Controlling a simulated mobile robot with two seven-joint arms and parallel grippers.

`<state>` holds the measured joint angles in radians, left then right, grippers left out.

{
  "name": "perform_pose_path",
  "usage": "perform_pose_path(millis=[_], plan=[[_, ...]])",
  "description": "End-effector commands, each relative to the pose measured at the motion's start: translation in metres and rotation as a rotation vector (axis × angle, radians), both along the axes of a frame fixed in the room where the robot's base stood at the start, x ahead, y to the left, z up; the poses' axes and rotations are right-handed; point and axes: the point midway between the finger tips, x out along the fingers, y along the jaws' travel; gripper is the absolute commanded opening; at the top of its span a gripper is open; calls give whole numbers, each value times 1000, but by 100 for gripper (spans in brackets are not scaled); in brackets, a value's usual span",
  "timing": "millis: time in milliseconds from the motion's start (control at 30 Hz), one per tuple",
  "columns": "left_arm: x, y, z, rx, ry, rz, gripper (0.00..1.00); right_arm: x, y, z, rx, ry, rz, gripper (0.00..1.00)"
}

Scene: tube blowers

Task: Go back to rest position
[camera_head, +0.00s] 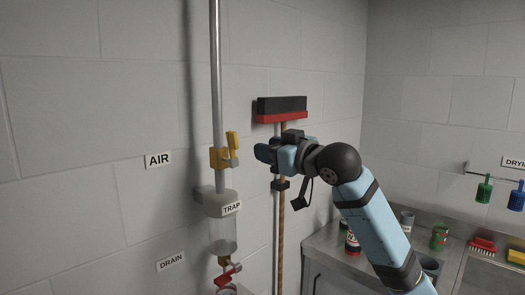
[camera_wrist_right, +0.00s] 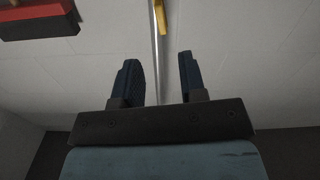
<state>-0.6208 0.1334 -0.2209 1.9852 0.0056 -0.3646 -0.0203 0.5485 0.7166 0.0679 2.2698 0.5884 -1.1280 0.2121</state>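My right gripper (camera_head: 262,153) is raised in front of the wall, to the right of the yellow air valve (camera_head: 220,158) on the vertical pipe. In the right wrist view its two dark fingers (camera_wrist_right: 159,80) stand apart with nothing between them. The pipe (camera_wrist_right: 158,50) and a yellow handle (camera_wrist_right: 160,17) show beyond the fingers, apart from them. The yellow handle (camera_head: 232,140) points up in the head view. My left gripper is not in either view.
A broom (camera_head: 282,117) with a red and black head hangs behind my right arm. A trap (camera_head: 217,202) and a red drain valve (camera_head: 228,275) sit lower on the pipe. At right, a metal counter (camera_head: 325,240) holds cans (camera_head: 352,243) and brushes (camera_head: 483,245).

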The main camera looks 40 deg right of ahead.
Motion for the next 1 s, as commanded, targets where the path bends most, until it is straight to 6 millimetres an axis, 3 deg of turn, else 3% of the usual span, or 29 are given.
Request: perform_pose_path(millis=[467, 567, 667, 767, 1000], plan=[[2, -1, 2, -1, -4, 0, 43, 0, 0, 0, 1, 0, 0, 38], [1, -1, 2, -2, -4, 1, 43, 3, 1, -8, 4, 8, 3, 38], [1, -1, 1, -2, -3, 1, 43, 12, 6, -36, 10, 37, 6, 38], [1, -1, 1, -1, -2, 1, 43, 25, 14, -86, 21, 85, 15, 38], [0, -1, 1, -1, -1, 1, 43, 31, 43, -229, 40, 208, 29, 38]])
